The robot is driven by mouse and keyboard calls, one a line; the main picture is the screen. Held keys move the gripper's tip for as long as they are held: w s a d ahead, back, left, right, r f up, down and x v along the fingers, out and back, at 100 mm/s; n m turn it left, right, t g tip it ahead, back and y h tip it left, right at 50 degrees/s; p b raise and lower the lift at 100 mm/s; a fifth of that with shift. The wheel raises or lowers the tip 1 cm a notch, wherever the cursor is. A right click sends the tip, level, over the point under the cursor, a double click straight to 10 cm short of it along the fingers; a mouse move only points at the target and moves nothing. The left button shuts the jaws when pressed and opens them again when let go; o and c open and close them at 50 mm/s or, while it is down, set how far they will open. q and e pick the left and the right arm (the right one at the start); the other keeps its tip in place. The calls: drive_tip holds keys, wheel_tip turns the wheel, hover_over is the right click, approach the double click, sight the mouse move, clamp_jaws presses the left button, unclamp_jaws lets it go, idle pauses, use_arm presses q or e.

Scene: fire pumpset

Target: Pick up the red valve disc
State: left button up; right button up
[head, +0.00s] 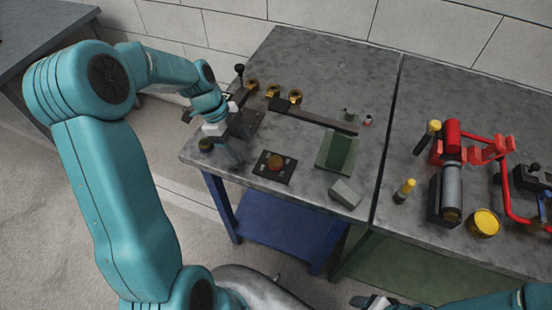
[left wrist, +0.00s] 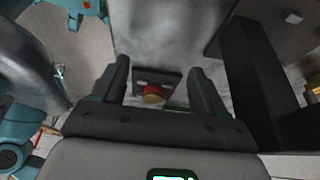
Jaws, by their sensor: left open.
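The red valve disc (head: 276,162) sits on a small dark square plate (head: 262,172) near the front edge of the left bench. In the left wrist view the disc (left wrist: 153,94) looks red on top with a yellowish side, and shows between my two fingers. My left gripper (head: 228,152) is left of the plate in the head view, apart from the disc. Its fingers (left wrist: 157,68) are spread with nothing between them that they touch. My right gripper (head: 375,301) is only partly visible at the bottom edge of the head view, and its jaws are unclear.
Several brass fittings (head: 273,91) stand behind, with a long dark bar (head: 312,116) in front of them. A green tray (head: 338,152) and a grey block (head: 345,193) lie right of the disc. Red pipework (head: 500,150) stands on the right bench (head: 425,215).

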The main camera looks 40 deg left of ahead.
sight(275, 161)
use_arm(q)
drive_tip(key=d, duration=0.1)
drive_tip(key=w+d, duration=0.1)
drive_tip(key=shift+d, duration=0.35)
drive_tip(key=shift+d+p, duration=0.35)
drive_tip(key=shift+d, duration=0.3)
drive_tip(key=d, duration=0.2)
drive_tip(key=w+d+p, duration=0.1)
drive_tip(key=d+f+p, duration=0.1)
drive_tip(key=d, duration=0.1)
drive_tip(key=shift+w+d, duration=0.2)
drive_tip(key=shift+d, duration=0.1)
drive_tip(key=shift+a+f, duration=0.1)
drive_tip(key=shift+f, duration=0.05)
clamp_jaws()
drive_tip(key=shift+w, duration=0.1)
